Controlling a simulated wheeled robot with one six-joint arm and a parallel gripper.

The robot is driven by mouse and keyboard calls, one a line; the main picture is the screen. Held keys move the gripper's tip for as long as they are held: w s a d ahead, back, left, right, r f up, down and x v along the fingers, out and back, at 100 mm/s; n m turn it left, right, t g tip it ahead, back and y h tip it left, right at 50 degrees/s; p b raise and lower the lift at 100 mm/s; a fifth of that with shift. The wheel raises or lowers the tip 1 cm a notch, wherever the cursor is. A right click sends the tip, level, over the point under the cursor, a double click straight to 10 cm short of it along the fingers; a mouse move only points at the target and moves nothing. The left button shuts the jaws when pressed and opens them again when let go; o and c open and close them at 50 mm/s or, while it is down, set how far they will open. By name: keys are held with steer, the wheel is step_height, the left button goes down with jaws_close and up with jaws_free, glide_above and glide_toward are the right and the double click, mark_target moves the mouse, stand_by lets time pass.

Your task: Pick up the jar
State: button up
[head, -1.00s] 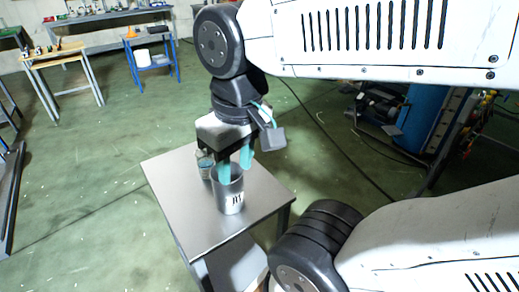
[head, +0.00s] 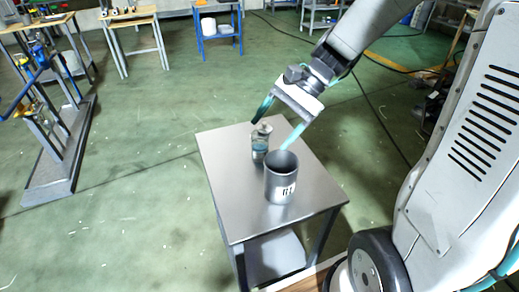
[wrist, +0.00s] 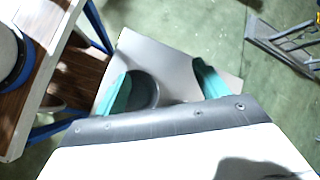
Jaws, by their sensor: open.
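A small clear glass jar (head: 260,146) with bluish liquid stands upright on a small metal table (head: 225,190). A larger grey metal beaker (head: 281,182) with a dark printed label stands close beside it, to the right and nearer. My gripper (head: 275,124) is open and empty, tilted, with its teal fingers spread above and behind the two vessels. In the wrist view, my gripper (wrist: 162,82) shows its two fingers apart over the tabletop. The dark round beaker (wrist: 145,92) shows beside the left finger. I cannot make out the glass jar in the wrist view.
The tabletop is otherwise clear. A lower shelf (head: 273,257) sits under it. A blue-framed stand (head: 217,32) and wooden tables (head: 133,15) stand at the back. A grey-based rack (head: 50,178) is on the left. Green floor lies open between them.

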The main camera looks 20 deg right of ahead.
mark_target(260, 147)
steer(key=w+d+f+m+t+y, duration=0.1)
steer(key=w+d+f+m+t, duration=0.1)
steer(key=w+f+m, duration=0.1)
steer(key=w+d+f+m+t+y, duration=0.1)
steer(key=w+d+f+m, duration=0.2)
steer(key=f, duration=0.3)
steer(key=w+d+f+m+t+y, duration=0.2)
steer(key=w+d+f+m, duration=0.1)
steer(key=w+f+m, duration=0.2)
steer(key=shift+d+t, duration=0.1)
steer(key=shift+t, duration=0.2)
steer(key=shift+d+f+m, duration=0.1)
steer(key=shift+f+m, duration=0.2)
steer(key=shift+w+a+f+t, duration=0.1)
steer(key=shift+a+f+t, duration=0.15)
steer(key=shift+t, duration=0.05)
steer(key=x, duration=0.6)
steer(key=shift+s+a+f, duration=0.15)
steer(key=shift+s+a, duration=0.1)
steer(key=shift+a, duration=0.3)
steer(key=c, duration=1.2)
